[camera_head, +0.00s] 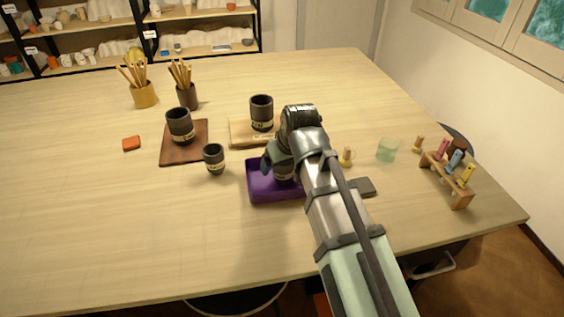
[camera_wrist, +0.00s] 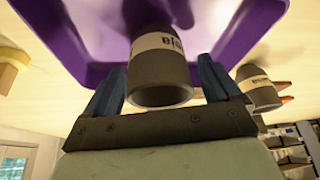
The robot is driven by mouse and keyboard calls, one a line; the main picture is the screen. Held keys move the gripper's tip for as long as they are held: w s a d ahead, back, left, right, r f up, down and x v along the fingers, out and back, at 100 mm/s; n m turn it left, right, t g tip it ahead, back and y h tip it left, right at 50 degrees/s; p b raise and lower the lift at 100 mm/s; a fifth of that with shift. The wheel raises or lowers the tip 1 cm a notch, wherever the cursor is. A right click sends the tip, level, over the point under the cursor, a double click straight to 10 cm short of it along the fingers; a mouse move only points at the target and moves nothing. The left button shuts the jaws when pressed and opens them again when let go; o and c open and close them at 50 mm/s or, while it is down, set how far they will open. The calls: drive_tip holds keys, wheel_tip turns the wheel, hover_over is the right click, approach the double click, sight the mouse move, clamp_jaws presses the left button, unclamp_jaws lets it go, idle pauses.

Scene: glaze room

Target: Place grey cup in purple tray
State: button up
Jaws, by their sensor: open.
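The purple tray (camera_head: 262,190) lies on the table, partly covered by my arm; its rim also shows in the wrist view (camera_wrist: 62,30). A dark grey cup with a pale lettered band (camera_head: 284,173) is in the tray, mostly hidden by my gripper. In the wrist view this grey cup (camera_wrist: 160,70) is between my fingers, with a gap at each side. My gripper (camera_head: 277,160) is open around it, and both fingers show in the wrist view (camera_wrist: 160,88). Whether the cup's base touches the tray floor is hard to tell.
Similar dark cups stand on a brown board (camera_head: 170,152), on a light wooden board (camera_head: 240,135) and on bare table (camera_head: 214,160). Pencil pots (camera_head: 144,95) stand behind. A glass (camera_head: 387,150) and a wooden rack (camera_head: 450,178) are at right. The left front table is clear.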

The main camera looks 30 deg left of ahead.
drive_tip(key=shift+r, duration=0.15)
drive_tip(key=v, duration=1.2)
